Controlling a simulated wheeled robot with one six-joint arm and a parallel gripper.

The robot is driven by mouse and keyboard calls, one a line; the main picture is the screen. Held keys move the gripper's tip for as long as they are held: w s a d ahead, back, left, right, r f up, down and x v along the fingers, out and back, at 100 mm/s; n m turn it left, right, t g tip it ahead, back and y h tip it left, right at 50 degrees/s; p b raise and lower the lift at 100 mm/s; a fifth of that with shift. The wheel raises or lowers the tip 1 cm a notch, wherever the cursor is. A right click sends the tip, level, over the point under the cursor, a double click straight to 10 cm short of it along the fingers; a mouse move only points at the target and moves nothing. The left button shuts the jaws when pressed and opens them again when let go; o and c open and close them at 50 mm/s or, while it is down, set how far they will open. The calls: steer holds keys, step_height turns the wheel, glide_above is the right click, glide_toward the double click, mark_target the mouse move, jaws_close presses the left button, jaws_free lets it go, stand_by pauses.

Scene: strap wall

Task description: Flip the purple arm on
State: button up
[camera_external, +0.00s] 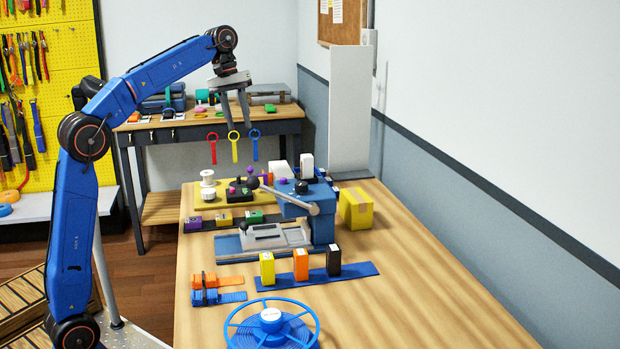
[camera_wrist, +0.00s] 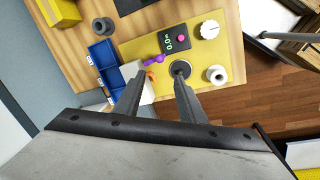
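A small purple piece (camera_wrist: 154,60), which looks like the purple arm, lies on the yellow board (camera_wrist: 195,52) in the wrist view, beside an orange bit. Whether it is on or off cannot be told. In the external view a small purple knob (camera_external: 283,181) shows near the board's right side; I cannot tell whether it is the same part. My gripper (camera_external: 238,124) hangs pointing down, high above the far end of the workbench. In the wrist view its two fingers (camera_wrist: 160,78) are apart with nothing held between them, and the purple piece appears just beyond the left fingertip.
A black device with a green display (camera_wrist: 174,40), a round black part (camera_wrist: 180,69) and white spools (camera_wrist: 217,75) stand near the purple piece. Blue bins (camera_wrist: 104,54) and a white box lie beside it. A blue press with a long lever (camera_external: 305,207) rises from the bench.

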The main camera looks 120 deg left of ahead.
steer(key=w+f, duration=0.1)
steer(key=f, duration=0.8)
steer(key=w+f, duration=0.1)
steer(key=f, duration=0.4)
steer(key=shift+w+a, duration=0.35)
steer(key=shift+a, duration=0.05)
jaws_close()
